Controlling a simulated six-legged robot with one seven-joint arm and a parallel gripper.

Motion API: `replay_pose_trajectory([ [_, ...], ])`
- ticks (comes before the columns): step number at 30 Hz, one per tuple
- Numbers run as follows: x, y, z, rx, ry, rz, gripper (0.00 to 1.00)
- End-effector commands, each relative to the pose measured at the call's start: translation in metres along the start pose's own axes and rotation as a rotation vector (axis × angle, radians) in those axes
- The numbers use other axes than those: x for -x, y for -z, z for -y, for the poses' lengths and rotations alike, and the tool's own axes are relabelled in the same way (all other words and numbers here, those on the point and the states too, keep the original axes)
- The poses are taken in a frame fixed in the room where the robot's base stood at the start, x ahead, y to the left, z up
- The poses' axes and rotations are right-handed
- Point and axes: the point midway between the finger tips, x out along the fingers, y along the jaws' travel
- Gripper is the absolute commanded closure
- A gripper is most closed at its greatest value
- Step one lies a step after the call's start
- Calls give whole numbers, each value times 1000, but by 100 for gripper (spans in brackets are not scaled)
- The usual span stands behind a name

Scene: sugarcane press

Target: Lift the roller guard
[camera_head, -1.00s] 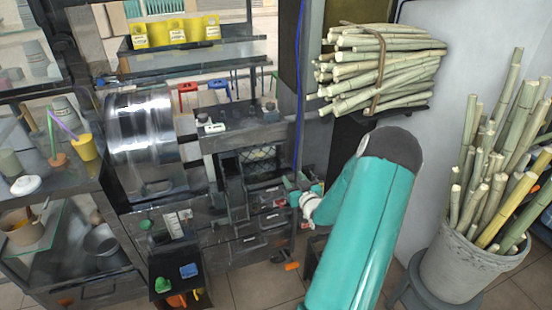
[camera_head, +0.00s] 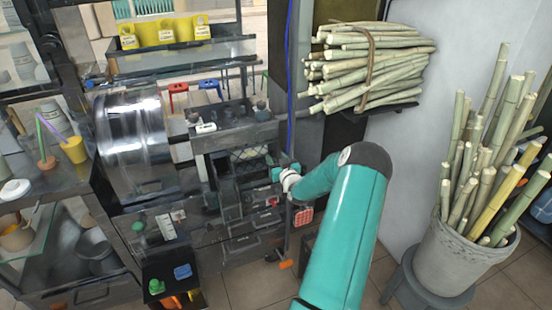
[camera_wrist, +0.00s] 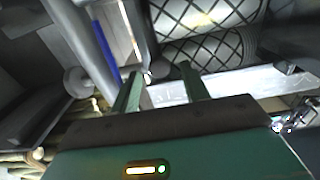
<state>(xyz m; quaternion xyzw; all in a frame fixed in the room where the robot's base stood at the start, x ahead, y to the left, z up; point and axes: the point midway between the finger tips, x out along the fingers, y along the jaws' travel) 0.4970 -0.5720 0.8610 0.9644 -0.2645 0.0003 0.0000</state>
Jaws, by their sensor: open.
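The roller guard, a dark mesh panel (camera_head: 248,154), is at the front of the press in the head view. Its black diamond mesh (camera_wrist: 205,42) fills the top of the wrist view, with shiny metal behind it. A pale flat bar (camera_wrist: 245,83) runs along below the mesh. My gripper (camera_head: 274,165) is at the right side of the guard, small and partly hidden by my arm. In the wrist view my gripper (camera_wrist: 163,80) has its two green fingers apart, pointing toward the mesh's lower edge. Nothing shows clearly between them. I cannot tell whether they touch the guard.
A large metal drum (camera_head: 135,145) stands left of the guard. A blue cable (camera_head: 288,70) hangs close behind my gripper and crosses the left of the wrist view. Bundled cane (camera_head: 370,65) lies on a shelf to the right. A pot of cane (camera_head: 460,255) stands on a stool.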

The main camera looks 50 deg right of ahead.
Motion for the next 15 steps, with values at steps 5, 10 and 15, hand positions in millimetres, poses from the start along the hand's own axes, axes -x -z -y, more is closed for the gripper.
replay_pose_trajectory([
  [5,-8,0,0,0,-1,0,55],
  [10,-8,0,0,0,-1,1,55],
  [15,-7,0,0,0,-1,1,82],
])
